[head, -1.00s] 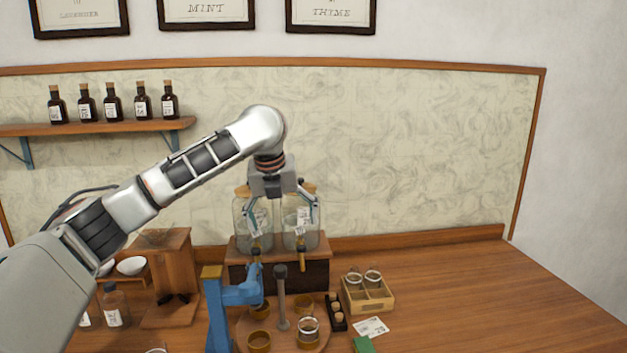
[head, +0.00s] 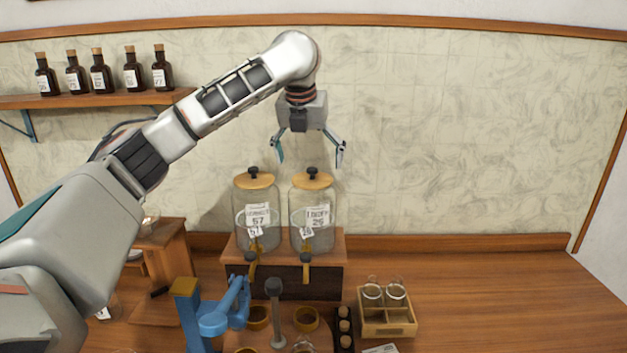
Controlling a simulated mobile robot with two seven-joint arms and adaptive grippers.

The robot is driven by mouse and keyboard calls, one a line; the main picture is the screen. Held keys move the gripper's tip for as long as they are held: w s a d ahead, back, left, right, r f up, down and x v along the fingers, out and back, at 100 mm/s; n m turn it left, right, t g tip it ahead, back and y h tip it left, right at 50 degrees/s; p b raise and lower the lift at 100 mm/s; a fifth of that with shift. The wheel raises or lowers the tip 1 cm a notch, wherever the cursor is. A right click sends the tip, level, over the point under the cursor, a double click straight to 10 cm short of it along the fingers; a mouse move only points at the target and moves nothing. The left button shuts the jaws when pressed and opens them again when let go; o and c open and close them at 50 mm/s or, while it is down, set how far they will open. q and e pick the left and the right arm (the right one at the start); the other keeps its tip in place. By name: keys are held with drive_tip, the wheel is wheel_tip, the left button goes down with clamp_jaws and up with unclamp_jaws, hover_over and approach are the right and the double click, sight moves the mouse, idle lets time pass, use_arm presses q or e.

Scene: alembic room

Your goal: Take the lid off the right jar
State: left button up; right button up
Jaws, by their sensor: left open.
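Two glass jars with taps stand side by side on a wooden stand (head: 335,249). The right jar (head: 311,217) wears its wooden lid (head: 312,182) with a dark knob on top. The left jar (head: 257,217) also wears its wooden lid (head: 254,181) with a dark knob. Both jars carry white paper labels. My left gripper (head: 311,160) is open and empty, pointing down just above the right jar's lid, with its fingers spread to either side and apart from the knob. My right gripper is out of view.
A blue lever device (head: 222,318) and a grey post (head: 275,305) stand in front of the jars. A wooden crate (head: 388,328) with small glass jars is at the right. Several brown bottles line a wall shelf (head: 90,100). The counter's right side is clear.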

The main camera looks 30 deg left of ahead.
sight(311, 171)
use_arm(q)
drive_tip(key=x, duration=0.5)
drive_tip(key=shift+s+d, duration=0.1)
drive_tip(key=shift+s, duration=0.05)
drive_tip(key=c, duration=1.1)
drive_tip(key=shift+c, duration=0.2)
drive_tip(key=shift+r, duration=0.15)
